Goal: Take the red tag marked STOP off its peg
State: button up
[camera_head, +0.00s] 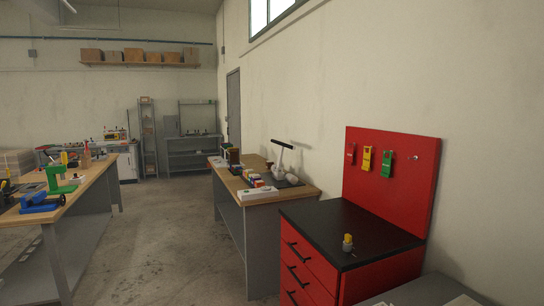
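A red tag (350,154) hangs at the left of a row on the upright red board (400,205) above the black-topped red cabinet. It is hard to make out against the red board, and its marking is too small to read. A yellow tag (367,159) and a green tag (387,163) hang to its right. A bare peg (413,157) sticks out further right. My gripper is not in view.
The red drawer cabinet (308,264) stands before the board, with a small yellow-topped object (347,243) on its black top (345,222). A grey surface (425,290) lies at the lower right. A cluttered workbench (285,195) stands behind the cabinet. Open floor (175,240) lies to the left.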

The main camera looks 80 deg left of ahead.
aim_at(349, 155)
jog(key=u, duration=1.85)
jog(key=i+j+u, duration=0.85)
jog(key=i, duration=0.2)
jog(key=i+u, duration=0.3)
jog(key=i, duration=0.15)
jog(key=i+z, duration=0.15)
jog(key=i, duration=0.4)
jog(key=i+j+z, duration=0.15)
jog(key=i, duration=0.4)
jog(key=i+j+z, duration=0.15)
jog(key=i, duration=0.4)
